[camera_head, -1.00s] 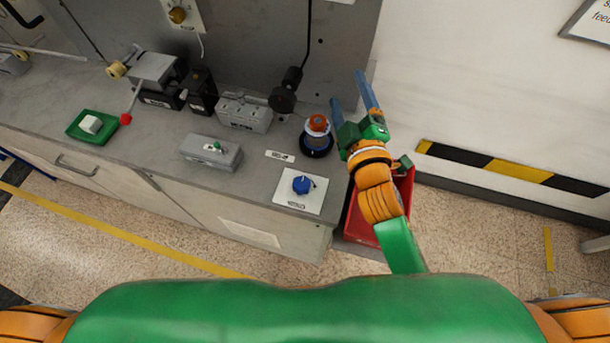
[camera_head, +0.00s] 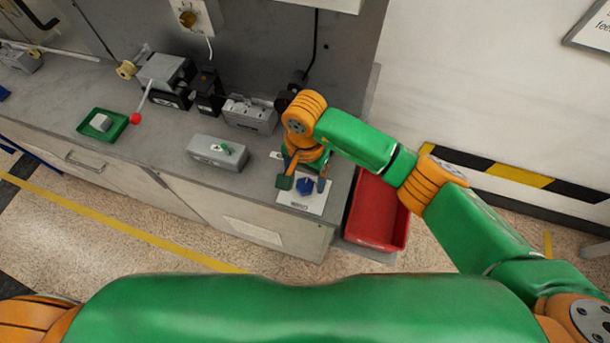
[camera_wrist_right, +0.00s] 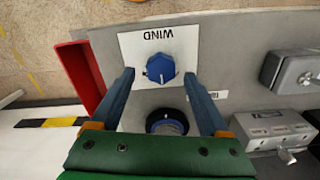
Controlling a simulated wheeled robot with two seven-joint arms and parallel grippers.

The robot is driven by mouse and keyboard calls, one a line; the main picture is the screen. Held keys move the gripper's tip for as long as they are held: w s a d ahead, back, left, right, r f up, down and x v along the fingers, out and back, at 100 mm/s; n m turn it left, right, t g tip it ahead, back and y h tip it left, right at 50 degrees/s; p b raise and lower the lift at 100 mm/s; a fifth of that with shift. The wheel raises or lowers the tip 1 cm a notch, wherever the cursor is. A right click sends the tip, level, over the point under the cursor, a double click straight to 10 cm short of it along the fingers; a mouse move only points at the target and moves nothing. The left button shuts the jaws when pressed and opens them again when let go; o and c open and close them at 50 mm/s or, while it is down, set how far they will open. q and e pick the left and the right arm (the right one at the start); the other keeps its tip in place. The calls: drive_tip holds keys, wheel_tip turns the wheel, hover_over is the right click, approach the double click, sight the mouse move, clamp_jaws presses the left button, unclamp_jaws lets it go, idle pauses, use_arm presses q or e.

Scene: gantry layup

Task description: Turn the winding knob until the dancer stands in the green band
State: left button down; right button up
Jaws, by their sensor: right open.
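The blue winding knob (camera_head: 305,186) sits on a white plate (camera_head: 296,204) near the bench's right front corner. In the right wrist view the knob (camera_wrist_right: 160,68) has a white pointer mark, and its plate reads "WIND". My right gripper (camera_head: 304,184) is over the plate; in the wrist view its open fingers (camera_wrist_right: 159,75) stand on either side of the knob, with gaps visible. A pale rod with a red ball (camera_head: 135,118) slants from a grey machine at left; I cannot tell whether it is the dancer. No green band can be made out. My left gripper is out of view.
A red bin (camera_head: 376,212) stands beside the bench's right end. A dark round item (camera_wrist_right: 167,122) is close behind the knob plate.

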drive_tip(key=shift+f, duration=0.85)
clamp_jaws()
drive_tip(key=shift+w+f+m+b, duration=0.1)
drive_tip(key=shift+f+m+b, duration=0.1)
drive_tip(key=shift+m+b, duration=1.2)
drive_tip(key=m+b, duration=0.3)
drive_tip(key=m, duration=0.1)
drive_tip(key=m+b, duration=0.3)
drive_tip(key=m, duration=0.1)
drive_tip(key=shift+m+b, duration=0.4)
drive_tip(key=shift+r+m+b, duration=0.2)
drive_tip(key=shift+m+b, duration=1.1)
drive_tip(key=shift+m, duration=0.7)
drive_tip(key=shift+r, duration=0.1)
